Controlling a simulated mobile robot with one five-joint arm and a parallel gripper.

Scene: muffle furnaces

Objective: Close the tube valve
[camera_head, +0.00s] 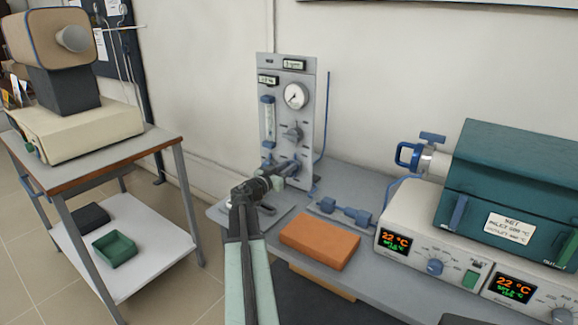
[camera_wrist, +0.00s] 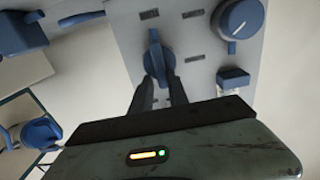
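A blue lever-like valve handle (camera_wrist: 156,56) stands upright on the light grey panel in the wrist view. The two dark fingertips of my gripper (camera_wrist: 160,88) are at its lower end, one on each side. The fingers are apart with the handle's end between them; I cannot tell whether they press on it. In the head view my gripper (camera_head: 276,182) is at the lower part of the upright panel (camera_head: 309,115) and partly hides the blue fittings there. A separate blue-handled valve (camera_head: 432,137) sits by the teal furnace. No label shows which one is the tube valve.
The wrist view shows a round blue knob (camera_wrist: 238,20) and a small blue block (camera_wrist: 233,77) right of the handle. On the bench are an orange block (camera_head: 320,241), blue fittings (camera_head: 345,211) and the teal furnace (camera_head: 510,185). A cart (camera_head: 160,140) stands left.

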